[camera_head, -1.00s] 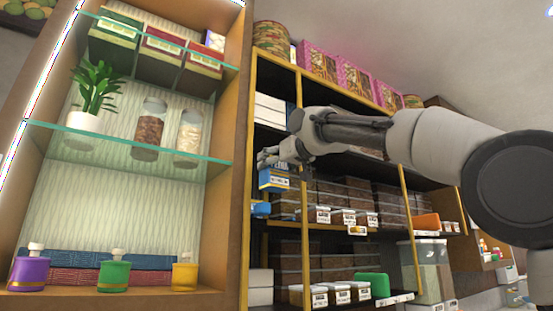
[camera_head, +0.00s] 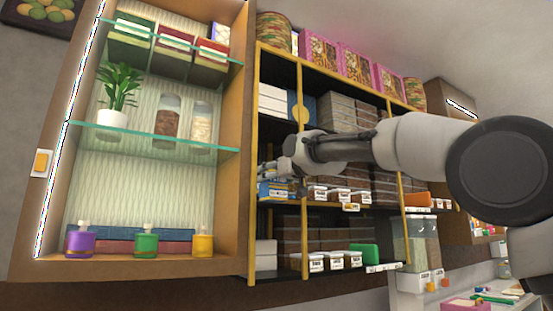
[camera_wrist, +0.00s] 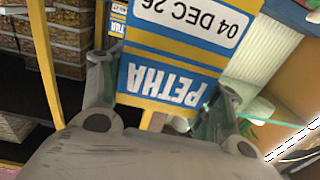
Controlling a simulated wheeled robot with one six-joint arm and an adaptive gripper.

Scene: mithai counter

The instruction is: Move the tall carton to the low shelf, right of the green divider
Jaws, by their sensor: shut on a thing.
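The tall carton (camera_wrist: 180,50), blue and yellow with a white date label and the word PETHA, is between the two fingers of my gripper (camera_wrist: 158,88) in the wrist view. The gripper is shut on it. In the head view the carton (camera_head: 276,190) is small and partly covered by my gripper (camera_head: 272,170), in front of the middle shelf's left part. The green divider (camera_head: 363,255) stands on the low shelf, right of several clear-lidded boxes (camera_head: 335,261). The space just right of the divider looks clear, with price labels along the shelf edge.
An orange divider (camera_head: 417,200) stands on the middle shelf. Yellow uprights (camera_head: 305,245) frame the rack. A wooden cabinet (camera_head: 233,180) with glass shelves, jars and bottles stands left. A clear bin (camera_head: 424,241) stands right. Another blue-yellow pack (camera_wrist: 117,20) shows behind the carton.

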